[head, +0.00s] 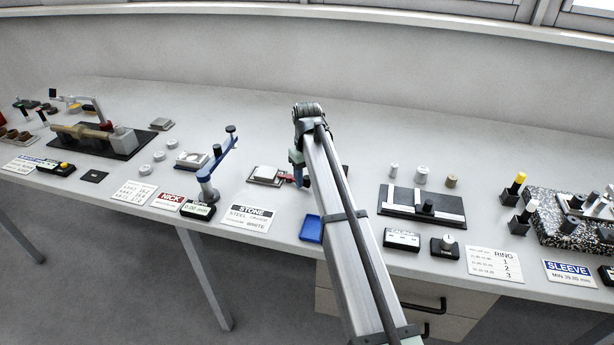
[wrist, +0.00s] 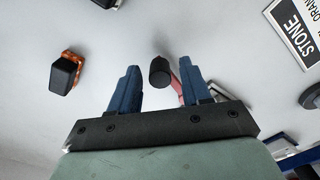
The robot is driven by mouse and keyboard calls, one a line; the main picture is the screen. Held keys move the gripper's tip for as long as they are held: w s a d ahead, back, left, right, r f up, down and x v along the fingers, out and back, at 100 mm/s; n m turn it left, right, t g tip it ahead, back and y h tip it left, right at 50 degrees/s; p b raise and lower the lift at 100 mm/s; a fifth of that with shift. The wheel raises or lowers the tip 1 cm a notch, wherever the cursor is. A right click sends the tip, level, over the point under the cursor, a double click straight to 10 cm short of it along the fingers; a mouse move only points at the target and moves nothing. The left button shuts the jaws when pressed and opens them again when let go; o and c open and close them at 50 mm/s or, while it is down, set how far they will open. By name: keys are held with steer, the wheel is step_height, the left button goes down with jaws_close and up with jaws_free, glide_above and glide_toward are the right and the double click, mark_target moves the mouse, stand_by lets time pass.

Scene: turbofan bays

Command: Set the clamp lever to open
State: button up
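The clamp lever is a red arm (wrist: 177,88) with a black cylindrical knob (wrist: 159,73) in the wrist view. In the head view, a red part (head: 287,177) shows beside a small steel block, partly hidden by my arm. My gripper (wrist: 159,66) is open, its two blue fingers on either side of the black knob. A gap shows between the knob and each finger. In the head view my gripper (head: 297,159) is just above the red part. The lever's pivot is hidden.
A black knob on an orange base (wrist: 65,73) stands left of the fingers in the wrist view. The STONE sign (head: 250,214) and a blue tray (head: 311,229) lie in front. A blue stand (head: 208,185) rises to the left. A black fixture (head: 400,204) sits to the right.

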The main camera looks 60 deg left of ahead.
jaws_close()
steer(key=shift+s+d, duration=0.1)
stand_by(0.6)
steer(key=m, duration=0.1)
steer(key=s+m, duration=0.1)
steer(key=shift+s+d+m, duration=0.2)
steer(key=shift+s+m, duration=0.05)
steer(key=shift+m, duration=0.15)
steer(key=s+m, duration=0.1)
steer(key=m, duration=0.1)
steer(key=s+m, duration=0.1)
steer(key=shift+s+m, duration=0.1)
steer(key=shift+m, duration=0.3)
steer(key=s+m, duration=0.2)
steer(key=m, duration=0.1)
steer(key=shift+a, duration=0.3)
steer(key=shift+s+a+m, duration=0.35)
steer(key=shift+s+m, duration=0.1)
steer(key=shift+m, duration=0.65)
steer(key=shift+s+a+m, duration=0.35)
steer(key=shift+s+m, duration=0.1)
steer(key=shift+m, duration=0.65)
steer(key=shift+o, duration=0.6)
jaws_free()
steer(key=shift+r, duration=0.15)
